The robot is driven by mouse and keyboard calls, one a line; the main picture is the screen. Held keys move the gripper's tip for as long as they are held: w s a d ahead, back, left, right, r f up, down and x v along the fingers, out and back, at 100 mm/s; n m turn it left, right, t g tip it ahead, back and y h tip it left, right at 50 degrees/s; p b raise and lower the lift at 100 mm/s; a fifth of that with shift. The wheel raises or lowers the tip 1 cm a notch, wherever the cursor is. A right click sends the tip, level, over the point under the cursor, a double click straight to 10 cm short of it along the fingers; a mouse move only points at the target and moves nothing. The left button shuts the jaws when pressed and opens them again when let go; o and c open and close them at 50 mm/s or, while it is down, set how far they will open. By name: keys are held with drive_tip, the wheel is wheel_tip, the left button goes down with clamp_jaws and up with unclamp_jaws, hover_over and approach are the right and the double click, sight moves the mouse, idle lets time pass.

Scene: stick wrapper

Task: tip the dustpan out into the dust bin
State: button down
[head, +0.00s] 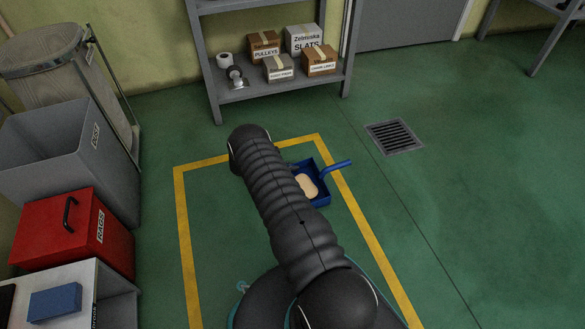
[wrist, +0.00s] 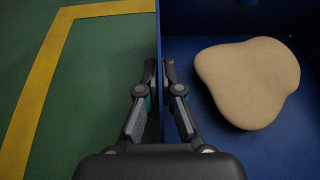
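The blue dustpan (head: 323,195) lies at the right side of the yellow floor outline in the head view, its handle pointing right. A tan lump (head: 306,186) is in it, and the lump (wrist: 248,80) shows whole in the wrist view. My gripper (wrist: 159,72) has one finger on each side of the dustpan's left wall. The fingertips are close together with the thin wall between them. In the head view my arm hides the gripper and part of the dustpan. The dust bin (head: 65,165) is the grey open-topped box at the left, labelled DUST.
A shelf (head: 225,92) with cartons is at the back. A drain grate (head: 394,136) lies right. Floor inside the yellow outline (head: 182,225) is clear left of my arm.

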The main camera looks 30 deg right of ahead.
drive_tip(key=c, duration=1.3)
unclamp_jaws()
drive_tip(key=shift+f, duration=0.1)
